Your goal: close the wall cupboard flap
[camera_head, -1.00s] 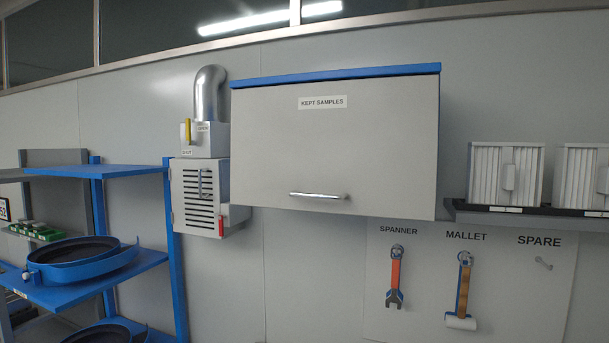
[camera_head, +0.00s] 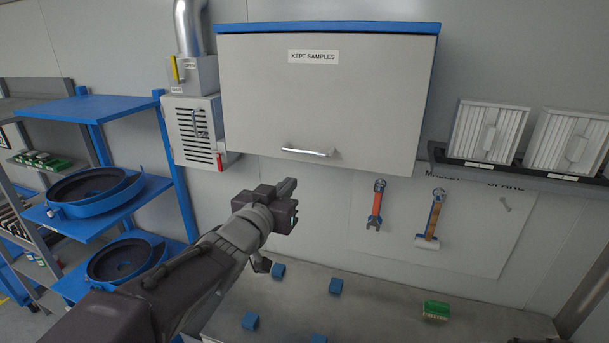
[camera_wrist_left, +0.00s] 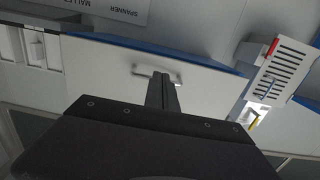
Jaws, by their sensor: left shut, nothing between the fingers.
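The wall cupboard's pale grey flap (camera_head: 320,100) hangs down over the cupboard front, with a "KEPT SAMPLES" label near its top and a blue edge (camera_head: 330,27) above. It looks shut or nearly so; I cannot tell whether a small gap remains at the bottom. Its silver bar handle (camera_head: 307,151) is near the lower edge. My left gripper (camera_head: 290,190) is shut and empty, below the handle in the head view. In the left wrist view the fingers (camera_wrist_left: 162,92) overlap the handle (camera_wrist_left: 157,74) in the picture; contact cannot be told. My right gripper is not in view.
A vented box (camera_head: 197,132) with a pipe adjoins the cupboard's left side. A blue shelf rack (camera_head: 95,107) stands at left. A ledge with white bins (camera_head: 489,132) and a tool board (camera_head: 460,235) are at right. Blue blocks (camera_head: 336,286) and a green item lie on the bench below.

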